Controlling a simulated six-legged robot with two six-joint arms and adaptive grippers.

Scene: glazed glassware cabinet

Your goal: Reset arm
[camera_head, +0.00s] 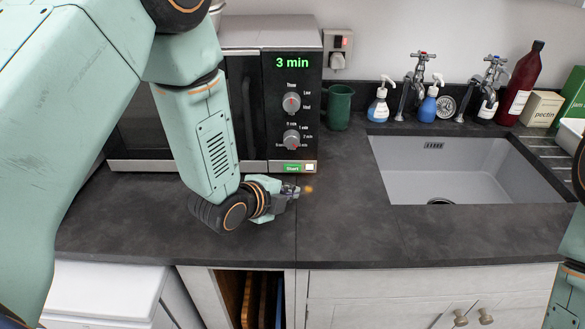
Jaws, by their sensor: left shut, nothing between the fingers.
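My left arm comes in from the left and bends down in front of a microwave (271,93). Its left gripper (297,191) is shut and empty, low over the dark counter, just in front of the microwave's lower right corner. The microwave's display reads "3 min" in green, and a lit green "Start" label shows at its lower right. My arm hides much of the microwave's door. Part of my right arm shows at the right edge, but its gripper is not in view.
A green mug (339,107) stands beside the microwave. A sink (455,168) is set in the counter (340,226) at right. Soap dispensers (379,104), taps (413,85), a dark red bottle (520,85) and a pectin box (541,107) line the back. The counter between gripper and sink is clear.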

